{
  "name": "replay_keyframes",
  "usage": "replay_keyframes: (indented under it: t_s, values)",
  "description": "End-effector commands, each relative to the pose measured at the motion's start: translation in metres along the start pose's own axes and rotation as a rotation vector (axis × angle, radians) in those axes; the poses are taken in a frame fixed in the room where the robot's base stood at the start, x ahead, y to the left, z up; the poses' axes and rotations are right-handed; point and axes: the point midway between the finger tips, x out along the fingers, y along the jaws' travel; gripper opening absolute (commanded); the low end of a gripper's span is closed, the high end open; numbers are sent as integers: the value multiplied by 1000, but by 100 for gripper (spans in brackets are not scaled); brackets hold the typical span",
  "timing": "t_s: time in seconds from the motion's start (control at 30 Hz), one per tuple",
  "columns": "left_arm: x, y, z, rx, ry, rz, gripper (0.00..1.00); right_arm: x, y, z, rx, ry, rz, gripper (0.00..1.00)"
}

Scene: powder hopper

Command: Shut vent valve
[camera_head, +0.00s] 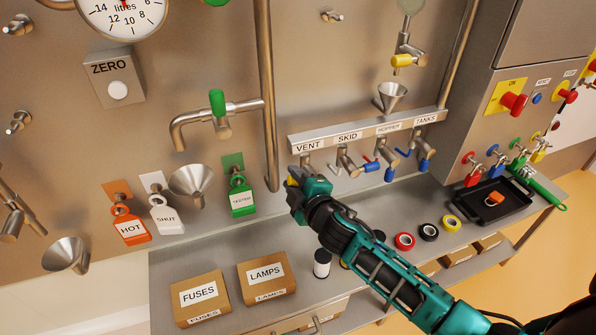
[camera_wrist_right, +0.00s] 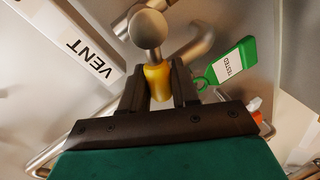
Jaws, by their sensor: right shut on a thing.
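The vent valve sits under the VENT label (camera_head: 307,146) at the left end of the grey manifold (camera_head: 364,133). Its yellow handle (camera_head: 292,181) shows just left of my right gripper (camera_head: 300,187). In the right wrist view, the yellow handle (camera_wrist_right: 157,82) stands between my gripper's two dark fingers (camera_wrist_right: 157,88), which are shut on it. The round metal end of the valve (camera_wrist_right: 148,29) is just beyond the handle. The gripper hides most of the valve in the head view. My left gripper is not in view.
SKID, HOPPER and TANKS valves with red and blue handles (camera_head: 372,167) are close to the right. A green TESTED tag (camera_head: 241,199) hangs to the left. Below are tape rolls (camera_head: 404,241), a black tray (camera_head: 494,201) and the LAMPS box (camera_head: 267,272).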

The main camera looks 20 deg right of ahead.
Motion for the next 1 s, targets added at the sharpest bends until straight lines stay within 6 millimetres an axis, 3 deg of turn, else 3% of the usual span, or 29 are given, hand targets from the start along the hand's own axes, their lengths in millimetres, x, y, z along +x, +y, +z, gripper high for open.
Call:
replay_keyframes:
  t_s: [0.5, 1.0]
  values:
    - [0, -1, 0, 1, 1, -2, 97, 4, -19, 3, -337, -76, -1, 0]
    - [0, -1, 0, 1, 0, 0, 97, 5, -22, 5, -406, -92, -2, 0]
